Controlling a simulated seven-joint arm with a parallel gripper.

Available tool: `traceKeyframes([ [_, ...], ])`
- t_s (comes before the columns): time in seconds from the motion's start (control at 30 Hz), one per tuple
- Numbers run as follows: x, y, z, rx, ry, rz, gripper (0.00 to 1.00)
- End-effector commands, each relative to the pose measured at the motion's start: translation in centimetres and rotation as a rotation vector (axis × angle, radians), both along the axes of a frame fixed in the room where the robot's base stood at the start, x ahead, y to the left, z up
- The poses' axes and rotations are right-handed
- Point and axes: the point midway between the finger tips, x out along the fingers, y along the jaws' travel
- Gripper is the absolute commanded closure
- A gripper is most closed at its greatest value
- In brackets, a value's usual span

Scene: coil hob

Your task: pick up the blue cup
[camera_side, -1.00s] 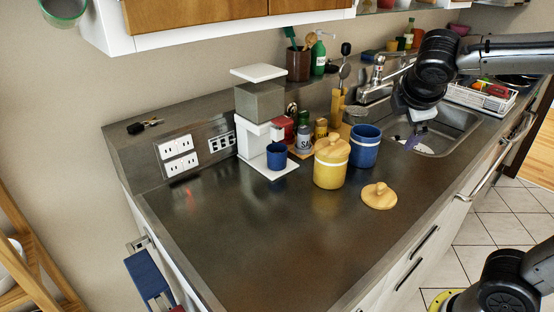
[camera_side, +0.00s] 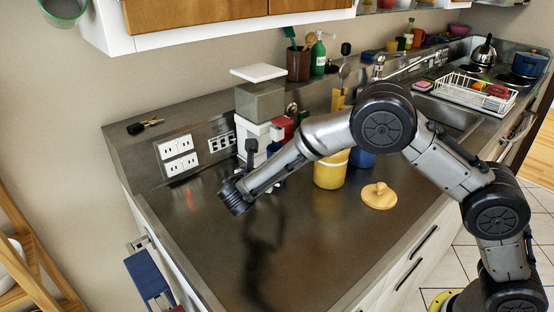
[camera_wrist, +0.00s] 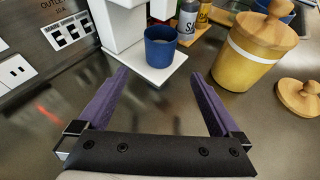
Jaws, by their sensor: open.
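The blue cup (camera_wrist: 160,48) stands upright on the white base plate (camera_wrist: 152,74) of a white-and-grey machine, seen in the wrist view. My gripper (camera_wrist: 160,75) is open and empty, with its two purple fingers spread and pointing towards the cup. The cup lies ahead of the fingertips, centred between them, and a gap of counter and plate separates it from my gripper. In the side view my arm crosses in front of the machine and hides most or all of the cup.
A yellow canister (camera_wrist: 257,45) with a wooden lid stands right of the cup, with a loose wooden lid (camera_side: 379,196) beside it. Shaker bottles (camera_wrist: 188,20) stand behind the cup. Outlets (camera_side: 179,166) line the wall at left. The front counter (camera_side: 330,240) is clear.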

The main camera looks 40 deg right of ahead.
Motion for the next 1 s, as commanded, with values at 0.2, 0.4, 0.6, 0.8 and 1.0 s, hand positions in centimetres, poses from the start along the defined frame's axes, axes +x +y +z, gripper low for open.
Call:
traceKeyframes([
  [0.2,2.2,-3.4,-1.7,0.001,0.001,-0.007,0.00],
  [0.4,3.7,-5.4,-2.7,0.002,0.001,-0.007,0.00],
  [0.6,4.3,-6.0,-2.9,0.003,-0.001,-0.004,0.00],
  [0.8,5.6,-7.8,-3.6,0.003,0.000,-0.007,0.00],
  [1.0,7.0,-9.6,-4.5,0.002,0.001,-0.006,0.00],
])
